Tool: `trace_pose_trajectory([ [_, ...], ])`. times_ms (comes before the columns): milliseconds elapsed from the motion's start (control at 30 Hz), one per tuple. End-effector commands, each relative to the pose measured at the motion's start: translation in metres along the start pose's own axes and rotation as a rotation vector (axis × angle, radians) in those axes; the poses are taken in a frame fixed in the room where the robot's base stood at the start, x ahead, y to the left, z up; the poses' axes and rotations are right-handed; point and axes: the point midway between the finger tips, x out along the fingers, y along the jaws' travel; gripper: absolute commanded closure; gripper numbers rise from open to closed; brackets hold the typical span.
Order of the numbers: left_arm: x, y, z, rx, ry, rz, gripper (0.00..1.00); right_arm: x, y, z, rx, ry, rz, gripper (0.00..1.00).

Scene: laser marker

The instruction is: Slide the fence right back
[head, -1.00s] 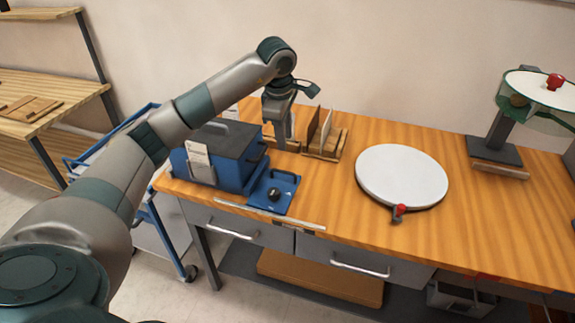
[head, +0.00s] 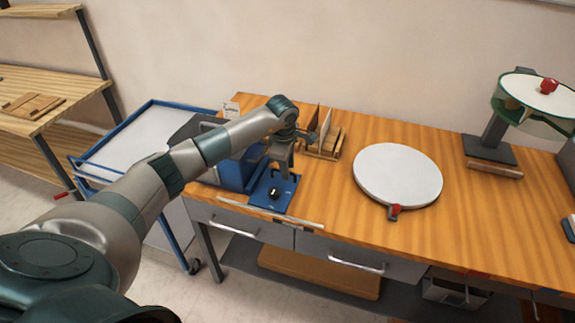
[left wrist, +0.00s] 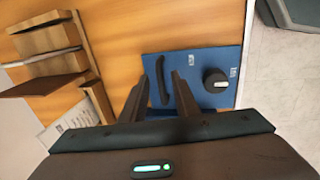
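No part is plainly recognisable as the fence. A blue plate (head: 284,204) with a black knob (head: 274,192) lies on the wooden table, beside a blue box (head: 236,172) with a dark top. My left gripper (head: 281,172) points down over the plate's far part. In the left wrist view its fingers (left wrist: 160,88) are apart, one on each side of a dark curved handle (left wrist: 162,80) on the plate (left wrist: 205,60). I cannot tell whether they touch it. The knob (left wrist: 215,80) is to the right of the fingers. My arm hides much of the box. My right gripper is not in view.
A wooden rack (head: 325,146) with upright boards stands behind the gripper. A round white disc (head: 398,174) with a red knob (head: 394,209) lies to the right. A pale strip (head: 240,208) runs along the table's front edge. A blue cart (head: 150,130) stands at the left.

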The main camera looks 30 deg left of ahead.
Motion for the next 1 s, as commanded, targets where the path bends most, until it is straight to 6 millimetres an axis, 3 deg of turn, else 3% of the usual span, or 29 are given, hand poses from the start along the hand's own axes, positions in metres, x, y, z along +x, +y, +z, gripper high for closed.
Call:
trace_pose_trajectory([
  [267,0.001,0.000,0.000,0.000,0.000,0.000,0.72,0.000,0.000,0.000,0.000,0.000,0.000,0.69],
  [400,0.001,0.000,0.000,0.000,0.000,0.000,1.00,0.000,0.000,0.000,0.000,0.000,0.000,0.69],
  [667,0.002,0.000,0.005,0.001,-0.001,0.000,1.00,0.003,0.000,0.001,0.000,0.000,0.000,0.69],
  [767,0.004,0.000,0.018,0.003,-0.003,0.001,1.00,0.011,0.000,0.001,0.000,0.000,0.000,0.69],
  [1000,0.006,0.000,0.071,0.005,-0.005,0.002,1.00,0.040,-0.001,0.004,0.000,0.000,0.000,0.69],
])
